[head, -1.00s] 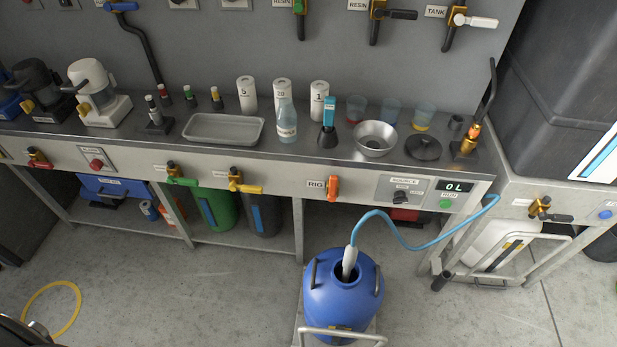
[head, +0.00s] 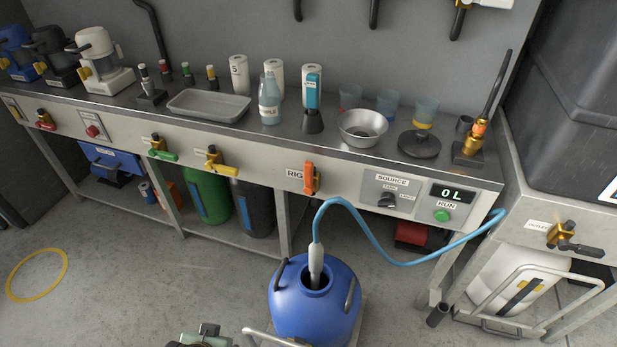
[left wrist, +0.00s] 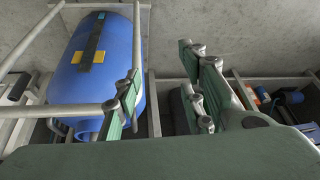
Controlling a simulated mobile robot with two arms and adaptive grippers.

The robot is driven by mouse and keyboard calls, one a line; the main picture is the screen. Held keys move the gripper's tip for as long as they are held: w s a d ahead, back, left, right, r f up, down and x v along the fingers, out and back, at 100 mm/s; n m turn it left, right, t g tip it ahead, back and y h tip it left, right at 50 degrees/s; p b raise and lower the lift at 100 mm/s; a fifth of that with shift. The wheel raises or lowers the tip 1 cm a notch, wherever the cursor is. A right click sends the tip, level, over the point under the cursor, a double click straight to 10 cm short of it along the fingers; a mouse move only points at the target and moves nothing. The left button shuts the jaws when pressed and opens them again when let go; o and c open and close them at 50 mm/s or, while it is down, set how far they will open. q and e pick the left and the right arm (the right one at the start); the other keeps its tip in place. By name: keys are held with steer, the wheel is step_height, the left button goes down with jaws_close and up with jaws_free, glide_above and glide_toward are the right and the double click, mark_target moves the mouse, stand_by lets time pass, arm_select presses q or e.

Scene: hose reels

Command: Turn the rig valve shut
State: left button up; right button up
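The rig valve (head: 311,179) has an orange handle hanging upright, beside the RIG label (head: 295,174) on the bench's front panel. My left gripper (head: 206,334) shows only partly at the bottom edge of the head view, well below and left of the valve and touching nothing I can see. In the left wrist view its green-padded fingers (left wrist: 165,88) are spread apart with nothing between them. The valve cannot be made out in the left wrist view. My right gripper is not in view.
A blue keg (head: 316,312) stands on the floor below the valve, with a blue hose (head: 375,238) running to the right. It also shows in the left wrist view (left wrist: 95,65). Yellow (head: 214,162) and green (head: 160,150) valves sit left along the panel. The display (head: 453,194) reads 0L.

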arm_select(q)
steer(key=w+r+t, duration=0.2)
steer(key=w+r, duration=0.1)
steer(key=w, duration=0.1)
steer(key=m+t+h+b, duration=0.1)
steer(key=m+t+h, duration=0.1)
steer(key=t+h, duration=0.65)
glide_toward(307, 172)
steer(key=w+d+t+y, duration=0.2)
steer(key=w+d+y, duration=0.1)
steer(key=x, duration=0.2)
steer(key=b+x, duration=0.1)
steer(key=x, duration=0.2)
steer(key=shift+w+d+f, duration=0.2)
steer(key=shift+w+f, duration=0.15)
steer(key=shift+f, duration=0.05)
steer(key=shift+w+d+b, duration=0.15)
steer(key=shift+w+b, duration=0.2)
steer(key=shift+w, duration=0.25)
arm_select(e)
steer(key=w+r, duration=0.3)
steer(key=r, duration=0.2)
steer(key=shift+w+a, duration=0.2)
arm_select(q)
steer(key=shift+c, duration=0.4)
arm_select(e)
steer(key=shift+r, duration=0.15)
arm_select(q)
jaws_close()
